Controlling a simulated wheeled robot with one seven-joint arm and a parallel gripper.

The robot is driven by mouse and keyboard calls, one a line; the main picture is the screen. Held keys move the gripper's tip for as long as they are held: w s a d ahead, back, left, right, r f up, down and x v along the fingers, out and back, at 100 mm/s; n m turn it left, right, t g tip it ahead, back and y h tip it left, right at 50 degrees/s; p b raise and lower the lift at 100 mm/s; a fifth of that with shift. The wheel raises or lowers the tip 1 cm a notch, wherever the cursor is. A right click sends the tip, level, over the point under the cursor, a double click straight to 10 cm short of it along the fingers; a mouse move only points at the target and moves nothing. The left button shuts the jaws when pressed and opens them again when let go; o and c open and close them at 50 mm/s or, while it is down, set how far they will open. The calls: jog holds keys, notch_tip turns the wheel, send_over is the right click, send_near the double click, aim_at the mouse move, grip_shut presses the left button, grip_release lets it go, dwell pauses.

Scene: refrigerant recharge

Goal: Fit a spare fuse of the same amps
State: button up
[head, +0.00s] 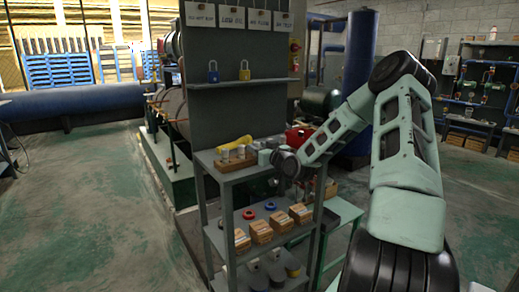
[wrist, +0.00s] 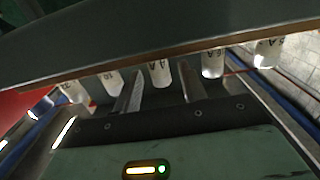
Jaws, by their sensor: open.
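In the wrist view, several pale fuses stick out in a row from a wood-edged rack (wrist: 235,41). The middle fuse (wrist: 159,73) is marked with an A and lies between the tips of my open gripper (wrist: 161,88). The fingers show a gap on both sides of it. Other fuses stand to the left (wrist: 112,83) and right (wrist: 212,64); their amp figures are hard to read. In the head view, my gripper (head: 264,156) is low at the right end of a wooden rack (head: 236,164) on the shelf top. It partly hides that end.
A yellow object (head: 235,143) lies behind the rack. Blue (head: 213,76) and yellow (head: 244,74) padlocks stand on the upper ledge of the grey back panel (head: 232,105). Small boxes (head: 261,231) and coloured rings (head: 249,213) fill the lower shelf. A red object (head: 298,137) is behind my wrist.

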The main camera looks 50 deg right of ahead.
grip_shut()
jog(key=shift+r, duration=0.1)
jog(key=shift+r+p, duration=1.1)
jog(key=shift+r, duration=0.3)
jog(key=v, duration=0.8)
dwell(0.7)
